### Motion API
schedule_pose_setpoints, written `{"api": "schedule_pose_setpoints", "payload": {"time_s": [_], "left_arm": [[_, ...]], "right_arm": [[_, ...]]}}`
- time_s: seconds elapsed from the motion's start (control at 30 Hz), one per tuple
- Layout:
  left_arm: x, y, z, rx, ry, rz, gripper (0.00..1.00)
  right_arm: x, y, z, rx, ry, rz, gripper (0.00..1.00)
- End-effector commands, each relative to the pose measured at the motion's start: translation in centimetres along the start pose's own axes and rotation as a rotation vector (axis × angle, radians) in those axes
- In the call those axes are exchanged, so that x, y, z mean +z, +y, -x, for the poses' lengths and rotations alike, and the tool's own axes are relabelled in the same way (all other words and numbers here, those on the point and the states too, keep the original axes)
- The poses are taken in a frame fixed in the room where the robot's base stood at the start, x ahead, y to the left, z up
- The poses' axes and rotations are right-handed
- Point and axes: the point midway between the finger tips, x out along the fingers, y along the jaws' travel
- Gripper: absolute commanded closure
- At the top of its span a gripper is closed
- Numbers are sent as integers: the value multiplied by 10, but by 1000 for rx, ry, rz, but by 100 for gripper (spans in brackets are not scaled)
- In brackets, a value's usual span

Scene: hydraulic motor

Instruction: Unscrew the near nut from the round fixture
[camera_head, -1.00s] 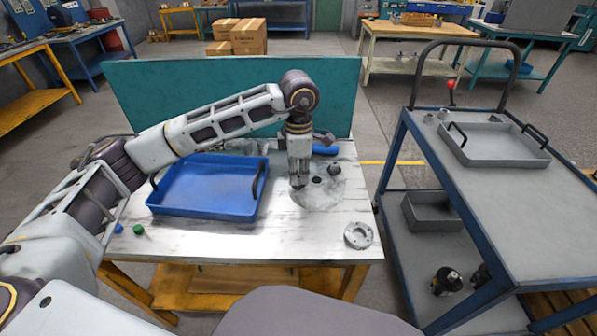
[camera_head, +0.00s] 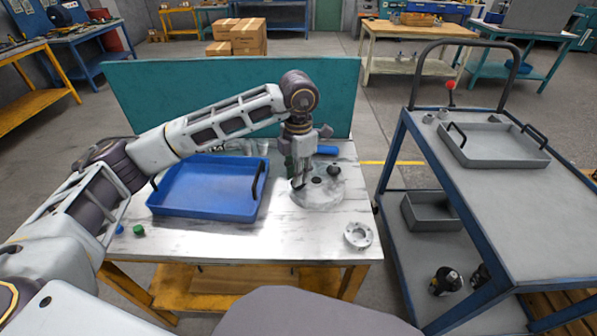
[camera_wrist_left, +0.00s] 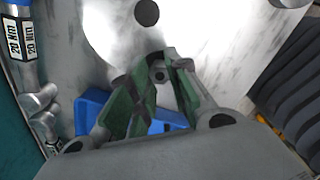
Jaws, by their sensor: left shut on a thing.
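The round fixture (camera_head: 320,198) is a grey metal disc on the table, right of the blue tray. My left gripper (camera_head: 298,184) points down at its near left part. In the left wrist view the green fingers (camera_wrist_left: 159,78) are closed around a small grey nut (camera_wrist_left: 158,72) with a hole in its middle, at the edge of the fixture (camera_wrist_left: 200,25). In the head view the fingers hide that nut. A dark round part (camera_head: 334,170) sits on the fixture's far right, and a dark hole (camera_head: 317,180) shows between. My right gripper is out of view.
The blue tray (camera_head: 208,211) lies left of the fixture. A grey flanged ring (camera_head: 358,236) lies near the table's front right. A blue-handled tool (camera_head: 327,150) lies behind the fixture. A green cap (camera_head: 138,230) is at the front left. A cart with a grey tray (camera_head: 500,158) stands right.

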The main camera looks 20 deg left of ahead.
Motion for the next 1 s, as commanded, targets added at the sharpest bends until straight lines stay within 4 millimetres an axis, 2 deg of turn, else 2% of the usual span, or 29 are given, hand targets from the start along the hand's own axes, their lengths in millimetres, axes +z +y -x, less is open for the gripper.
{"api": "schedule_pose_setpoints", "payload": {"time_s": [0.43,1.0], "left_arm": [[0,1,0,2,1,43,100],[0,2,1,1,1,360,100]], "right_arm": [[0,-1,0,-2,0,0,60],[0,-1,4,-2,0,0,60]]}}
